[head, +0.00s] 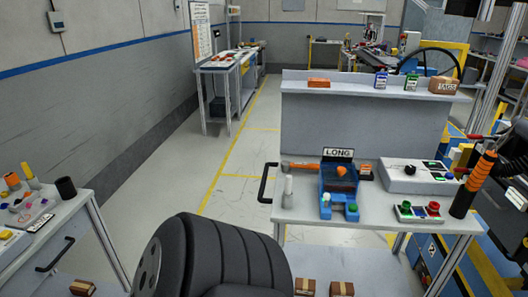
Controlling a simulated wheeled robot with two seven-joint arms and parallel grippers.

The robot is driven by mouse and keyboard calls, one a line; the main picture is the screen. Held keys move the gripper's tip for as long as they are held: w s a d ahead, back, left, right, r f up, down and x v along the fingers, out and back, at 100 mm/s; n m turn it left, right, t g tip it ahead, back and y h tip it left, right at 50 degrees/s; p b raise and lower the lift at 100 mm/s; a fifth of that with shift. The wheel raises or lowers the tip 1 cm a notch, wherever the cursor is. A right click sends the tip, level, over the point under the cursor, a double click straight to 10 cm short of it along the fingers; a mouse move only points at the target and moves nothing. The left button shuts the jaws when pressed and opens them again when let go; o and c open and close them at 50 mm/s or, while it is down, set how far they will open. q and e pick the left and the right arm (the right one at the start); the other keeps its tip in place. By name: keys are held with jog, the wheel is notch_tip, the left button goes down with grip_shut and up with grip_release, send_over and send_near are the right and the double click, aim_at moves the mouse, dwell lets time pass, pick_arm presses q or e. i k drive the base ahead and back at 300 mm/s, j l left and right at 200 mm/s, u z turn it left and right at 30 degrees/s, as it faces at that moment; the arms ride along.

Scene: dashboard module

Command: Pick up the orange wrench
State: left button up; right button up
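A long orange tool (301,166), which looks like the orange wrench, lies near the back left of the grey worktable (390,212). Its right end reaches the blue box (339,181) and may be partly hidden by it. It is too small to make out its jaws clearly. Neither of my grippers can be made out in the head view, and nothing is seen touching the orange tool.
A white cylinder (288,191) stands in front of the tool. A "LONG" sign (339,154) stands behind the blue box. A large black ribbed tyre-like shape (245,255) fills the bottom centre.

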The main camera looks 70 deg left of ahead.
aim_at(285, 165)
jog(key=u, duration=2)
jog(key=i+l, duration=0.15)
jog(key=l, duration=0.2)
jog(key=i+l, duration=0.35)
jog(key=l, duration=0.3)
